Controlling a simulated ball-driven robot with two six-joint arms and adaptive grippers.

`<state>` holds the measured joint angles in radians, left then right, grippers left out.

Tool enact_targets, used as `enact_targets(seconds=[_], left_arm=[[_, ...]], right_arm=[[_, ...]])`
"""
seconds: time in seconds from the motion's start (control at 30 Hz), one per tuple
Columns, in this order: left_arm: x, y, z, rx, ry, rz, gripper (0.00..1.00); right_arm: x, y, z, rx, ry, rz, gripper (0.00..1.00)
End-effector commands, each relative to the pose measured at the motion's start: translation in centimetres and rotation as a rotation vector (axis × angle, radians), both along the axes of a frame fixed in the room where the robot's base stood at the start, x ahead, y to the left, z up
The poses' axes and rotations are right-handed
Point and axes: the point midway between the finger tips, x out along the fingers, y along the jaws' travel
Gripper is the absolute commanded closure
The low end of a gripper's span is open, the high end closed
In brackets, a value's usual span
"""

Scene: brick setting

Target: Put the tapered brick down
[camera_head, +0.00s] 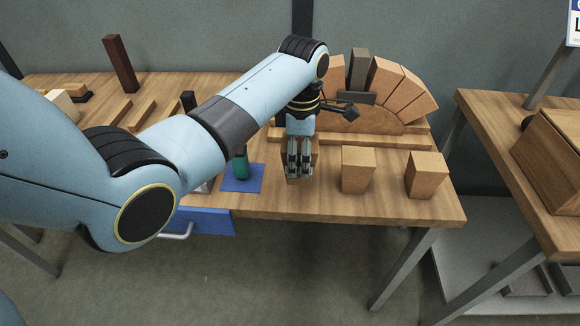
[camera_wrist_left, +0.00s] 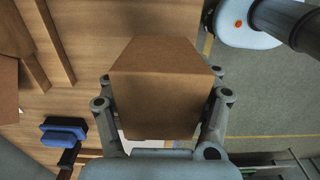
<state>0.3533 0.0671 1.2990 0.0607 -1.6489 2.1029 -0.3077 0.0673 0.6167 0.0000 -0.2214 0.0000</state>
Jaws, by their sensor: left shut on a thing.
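My left gripper (camera_head: 299,172) points down over the front part of the wooden table and is shut on a tapered brick (camera_wrist_left: 160,88). In the left wrist view the brown brick sits between the two fingers, which press on its sides. In the head view the fingers and wrist hide most of this brick. I cannot tell whether its underside touches the table. Two similar tan bricks, a nearer one (camera_head: 358,170) and a farther one (camera_head: 426,175), stand on the table to the right. My right gripper is not in view.
A blue mat (camera_head: 236,184) with a green object (camera_head: 240,165) lies left of the gripper. The table's front edge is close.

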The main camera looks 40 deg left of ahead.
Motion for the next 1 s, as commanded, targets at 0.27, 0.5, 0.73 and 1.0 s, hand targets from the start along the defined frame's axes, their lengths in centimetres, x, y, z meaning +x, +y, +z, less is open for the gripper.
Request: enact_targets(seconds=[0.27, 0.5, 0.73, 1.0], left_arm=[[1.0, 3.2, -2.1, -0.001, -0.001, 0.000, 0.82], [1.0, 3.1, -5.4, -0.001, 0.000, -0.001, 0.82], [1.1, 3.1, -5.9, -0.001, -0.003, -0.001, 0.82], [1.0, 3.1, -6.3, -0.001, -0.001, -0.001, 0.28]], right_arm=[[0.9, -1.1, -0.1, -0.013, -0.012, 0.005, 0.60], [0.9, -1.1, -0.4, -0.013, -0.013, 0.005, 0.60], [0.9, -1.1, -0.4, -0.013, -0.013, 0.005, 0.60], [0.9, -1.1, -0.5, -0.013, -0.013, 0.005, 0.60]])
